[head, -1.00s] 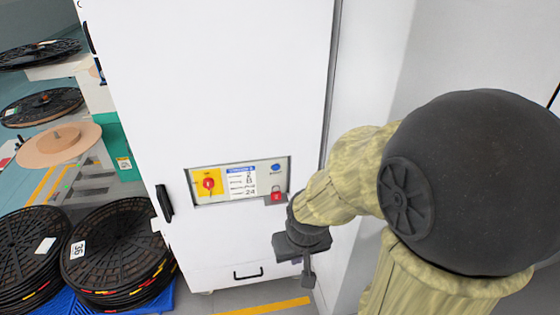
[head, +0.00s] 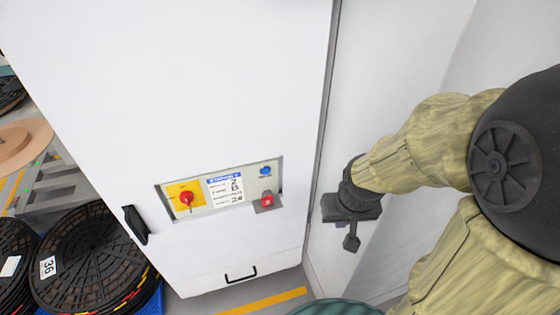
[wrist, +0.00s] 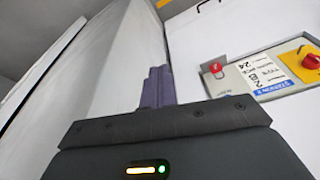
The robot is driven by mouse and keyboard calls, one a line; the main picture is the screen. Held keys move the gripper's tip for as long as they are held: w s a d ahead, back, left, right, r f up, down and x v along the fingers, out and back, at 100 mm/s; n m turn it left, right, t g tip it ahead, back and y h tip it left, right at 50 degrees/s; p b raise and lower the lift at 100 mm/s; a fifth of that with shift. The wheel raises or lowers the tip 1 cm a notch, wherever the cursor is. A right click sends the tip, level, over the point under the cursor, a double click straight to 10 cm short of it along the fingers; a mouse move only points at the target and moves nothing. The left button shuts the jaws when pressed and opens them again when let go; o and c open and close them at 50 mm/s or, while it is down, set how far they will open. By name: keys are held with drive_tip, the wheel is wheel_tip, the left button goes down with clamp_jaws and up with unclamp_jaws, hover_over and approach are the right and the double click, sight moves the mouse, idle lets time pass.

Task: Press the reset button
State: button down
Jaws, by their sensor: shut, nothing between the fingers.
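The blue reset button (head: 265,171) is a small round button at the upper right of the control panel (head: 250,193) on the white cabinet front. In the wrist view the panel (wrist: 288,93) shows at the right, tilted.
The panel also bears a red switch on a yellow plate (head: 186,197), a label (head: 226,190) and a red padlock (head: 267,201). The cabinet (head: 200,90) has a black handle (head: 135,224). Black reels (head: 90,255) stand at the lower left. A greenish round thing (head: 335,307) shows at the bottom edge.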

sight(266, 171)
drive_tip(key=w+a+f+n+t+y+b, duration=0.2)
drive_tip(key=w+f+n+t+b, duration=0.15)
drive_tip(key=w+f, duration=0.55)
drive_tip(key=w+a+f+n+t+y+b, duration=0.1)
drive_tip(key=w+a+n+y, duration=0.3)
drive_tip(key=a+y, duration=0.4)
drive_tip(key=a, duration=0.3)
drive_tip(key=shift+w+f, duration=0.15)
drive_tip(key=shift+f, duration=0.2)
drive_tip(key=shift+w+n, duration=0.1)
drive_tip(key=shift+n, duration=0.15)
drive_tip(key=w+a+p, duration=0.1)
drive_tip(key=w+a, duration=0.1)
drive_tip(key=w, duration=0.6)
drive_tip(key=shift+w+p, duration=0.15)
drive_tip(key=shift+p, duration=0.2)
